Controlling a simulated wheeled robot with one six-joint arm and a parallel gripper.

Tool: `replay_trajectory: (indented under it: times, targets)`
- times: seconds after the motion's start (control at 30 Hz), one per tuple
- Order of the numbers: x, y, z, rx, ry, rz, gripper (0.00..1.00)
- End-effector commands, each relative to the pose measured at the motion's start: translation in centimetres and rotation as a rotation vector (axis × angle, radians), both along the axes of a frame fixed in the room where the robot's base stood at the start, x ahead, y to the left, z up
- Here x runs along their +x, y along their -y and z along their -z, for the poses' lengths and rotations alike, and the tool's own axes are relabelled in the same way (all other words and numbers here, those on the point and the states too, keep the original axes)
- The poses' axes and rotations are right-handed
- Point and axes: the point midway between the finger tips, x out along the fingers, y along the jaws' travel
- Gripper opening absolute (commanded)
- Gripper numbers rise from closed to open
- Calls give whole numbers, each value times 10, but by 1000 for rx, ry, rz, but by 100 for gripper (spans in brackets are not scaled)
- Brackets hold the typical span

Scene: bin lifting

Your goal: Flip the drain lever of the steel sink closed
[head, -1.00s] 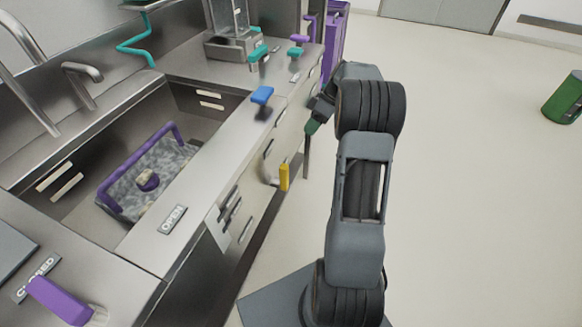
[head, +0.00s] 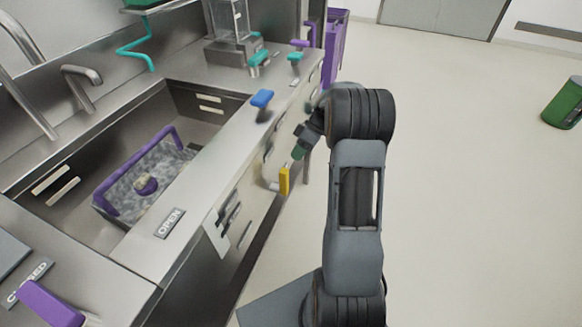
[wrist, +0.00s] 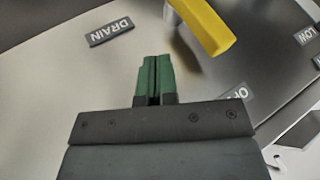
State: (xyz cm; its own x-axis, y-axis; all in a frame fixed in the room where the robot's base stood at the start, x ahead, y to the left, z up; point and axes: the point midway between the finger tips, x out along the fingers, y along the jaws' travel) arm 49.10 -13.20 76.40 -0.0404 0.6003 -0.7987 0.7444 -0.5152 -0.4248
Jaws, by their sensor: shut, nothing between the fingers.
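The drain lever is a yellow handle (head: 284,181) on the front panel of the steel sink unit (head: 150,262). In the wrist view the yellow lever (wrist: 205,25) sticks out at the top, right of a DRAIN label (wrist: 111,30). A partly hidden label starting "OP" (wrist: 238,95) sits below the lever. My gripper (head: 298,153) is just above and right of the lever in the head view.
A blue lever (head: 262,99) stands on the counter edge above the yellow one. The sink basin holds a purple-rimmed basket (head: 103,207). A purple handle (head: 50,303) is at the lower left. Open floor lies right of my arm; a green bin (head: 566,104) stands there.

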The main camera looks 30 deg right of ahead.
Motion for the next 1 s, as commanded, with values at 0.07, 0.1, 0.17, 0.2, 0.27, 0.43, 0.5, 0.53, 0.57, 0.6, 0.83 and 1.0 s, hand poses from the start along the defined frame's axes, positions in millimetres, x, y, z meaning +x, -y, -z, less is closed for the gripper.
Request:
replay_trajectory:
  times: [0.07, 0.1, 0.17, 0.2, 0.27, 0.43, 0.5, 0.53, 0.57, 0.6, 0.83, 1.0]
  targets:
    - [-1, -9, 13, 1, -2, -2, 0]
    - [-1, -13, 17, 1, -2, -2, 0]
    - [-8, -19, 14, -1, 1, -1, 0]
    - [-12, -23, 14, -1, -1, 0, 0]
    - [-17, -28, 14, 0, -1, -1, 0]
    - [-25, -37, 14, 0, -1, -1, 0]
    - [-27, -39, 14, 0, 0, 0, 0]
    - [-27, -39, 14, 0, 0, 0, 0]
    - [-28, -40, 14, 0, 0, 0, 0]
    - [-28, -40, 14, 0, 0, 0, 0]
    - [-28, -40, 14, -1, -1, 0, 0]
    - [-28, -39, 14, -5, 4, 4, 0]
